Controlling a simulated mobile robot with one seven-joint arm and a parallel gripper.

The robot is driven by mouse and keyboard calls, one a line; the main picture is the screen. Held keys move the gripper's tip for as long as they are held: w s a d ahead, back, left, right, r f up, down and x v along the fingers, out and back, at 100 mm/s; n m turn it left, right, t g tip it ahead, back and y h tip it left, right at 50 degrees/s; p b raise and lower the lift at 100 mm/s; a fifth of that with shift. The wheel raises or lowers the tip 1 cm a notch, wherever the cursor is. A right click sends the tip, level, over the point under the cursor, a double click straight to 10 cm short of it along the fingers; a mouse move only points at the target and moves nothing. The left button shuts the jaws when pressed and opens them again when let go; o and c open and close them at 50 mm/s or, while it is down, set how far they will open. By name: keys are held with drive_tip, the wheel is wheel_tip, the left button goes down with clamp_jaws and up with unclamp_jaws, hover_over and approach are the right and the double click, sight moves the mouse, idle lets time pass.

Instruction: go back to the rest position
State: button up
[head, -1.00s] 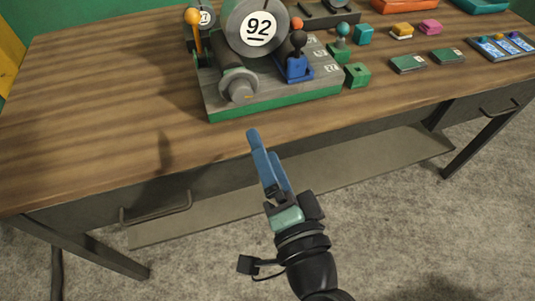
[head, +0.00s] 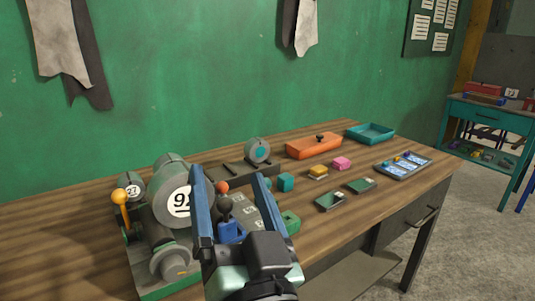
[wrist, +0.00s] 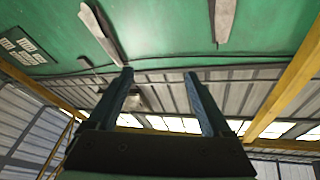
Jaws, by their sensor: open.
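My gripper (head: 231,180) is open, with its two blue fingers spread and pointing up in the head view. It is in front of the machine with the 92 disc (head: 180,200) and hides part of it. In the wrist view my gripper (wrist: 158,75) has nothing between its fingers; behind it are the green wall, the roof sheets and yellow beams. I cannot tell how far the fingers are from the machine.
The wooden bench (head: 400,210) carries an orange tray (head: 313,147), a teal tray (head: 371,133), a blue tray (head: 404,166) and several small blocks. Cloths hang on the green wall (head: 190,60). A teal table (head: 487,120) stands at the right. Grey floor is open beside the bench.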

drive_tip(key=s+d+r+t+h+p, duration=0.1)
drive_tip(key=r+p, duration=0.4)
drive_tip(key=r, duration=0.7)
drive_tip(key=s+d+r+t+h+p, duration=0.1)
drive_tip(key=s+r+t+h+p, duration=0.2)
drive_tip(key=r, duration=0.9)
drive_tip(key=s+d+r+n+t+h+p, duration=0.1)
drive_tip(key=s+d+r+t+h+p, duration=0.1)
drive_tip(key=r+p, duration=0.6)
wheel_tip(320, 180, up, 4)
drive_tip(key=shift+s+r+t, duration=0.25)
drive_tip(key=shift+s+t, duration=0.15)
drive_tip(key=shift+s, duration=0.4)
drive_tip(key=shift+d, duration=0.1)
